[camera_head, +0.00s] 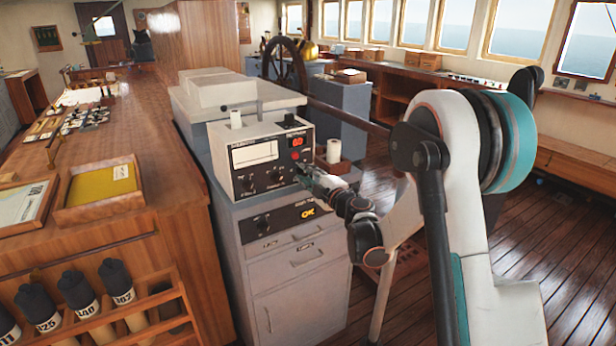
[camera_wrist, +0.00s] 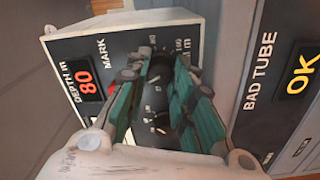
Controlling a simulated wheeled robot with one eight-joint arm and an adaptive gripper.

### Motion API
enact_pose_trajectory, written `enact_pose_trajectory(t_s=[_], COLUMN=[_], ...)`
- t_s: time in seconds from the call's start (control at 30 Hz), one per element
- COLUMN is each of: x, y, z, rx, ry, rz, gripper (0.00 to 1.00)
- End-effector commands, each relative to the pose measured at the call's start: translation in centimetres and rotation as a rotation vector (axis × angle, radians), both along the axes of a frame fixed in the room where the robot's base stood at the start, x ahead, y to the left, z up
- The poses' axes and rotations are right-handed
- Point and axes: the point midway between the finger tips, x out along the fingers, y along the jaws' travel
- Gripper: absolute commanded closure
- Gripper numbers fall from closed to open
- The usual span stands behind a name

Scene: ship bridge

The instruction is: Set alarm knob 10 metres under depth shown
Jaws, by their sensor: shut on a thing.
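The grey depth recorder (camera_head: 260,140) stands on a cabinet, with a paper window and several black knobs on its front. Its red DEPTH M display (camera_wrist: 87,82) reads 80 in the wrist view; it is small in the head view (camera_head: 297,142). My gripper (camera_head: 304,174) is at the right part of this front panel, below the display. In the wrist view my gripper (camera_wrist: 168,72) has its teal fingers on both sides of a black knob (camera_wrist: 160,75) and is shut on it. The fingers hide much of the knob, its pointer and its label. Part of a number scale shows beside it.
Below the recorder is a panel with a yellow OK display (camera_head: 308,212), labelled BAD TUBE in the wrist view. A white paper roll (camera_head: 333,151) stands right of the recorder. A wooden chart counter (camera_head: 130,150) runs along the left. The wooden floor at right is open.

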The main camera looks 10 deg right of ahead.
Motion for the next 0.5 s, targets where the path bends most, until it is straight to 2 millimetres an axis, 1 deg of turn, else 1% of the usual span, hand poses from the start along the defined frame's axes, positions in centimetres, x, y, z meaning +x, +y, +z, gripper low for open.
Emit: enact_pose_trajectory(t_s=[0.5], x=[0.0], y=[-0.06], z=[-0.06], rx=[0.464], ry=[0.151], rz=[-0.001], gripper=[1.0])
